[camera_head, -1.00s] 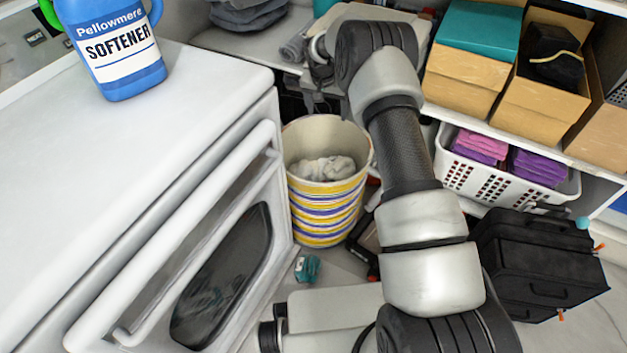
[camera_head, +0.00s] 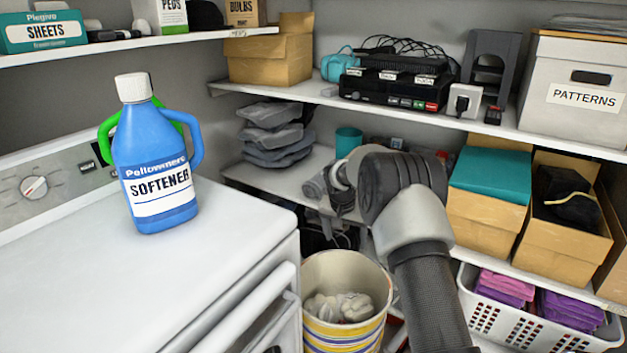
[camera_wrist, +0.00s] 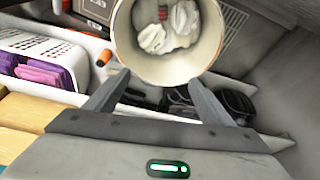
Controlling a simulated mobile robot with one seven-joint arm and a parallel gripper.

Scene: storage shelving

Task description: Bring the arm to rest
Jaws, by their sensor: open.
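My arm shows in the head view, rising from the bottom right of centre and bending over in front of the lower shelf. My gripper (camera_wrist: 150,88) shows in the wrist view with its two fingers apart and nothing between them. Beyond the fingertips in that view is the striped bucket (camera_wrist: 120,40), with white cloth (camera_wrist: 168,28) inside. The same bucket (camera_head: 345,270) stands on the floor in the head view, left of my forearm. I cannot tell the exact gap between the fingers and the bucket.
A blue softener bottle (camera_head: 155,165) stands on the white appliance (camera_head: 120,270) at left. Cardboard boxes (camera_head: 488,227) and a white basket (camera_head: 500,322) with folded cloths are right of my arm. Shelves (camera_head: 300,100) with electronics run behind it.

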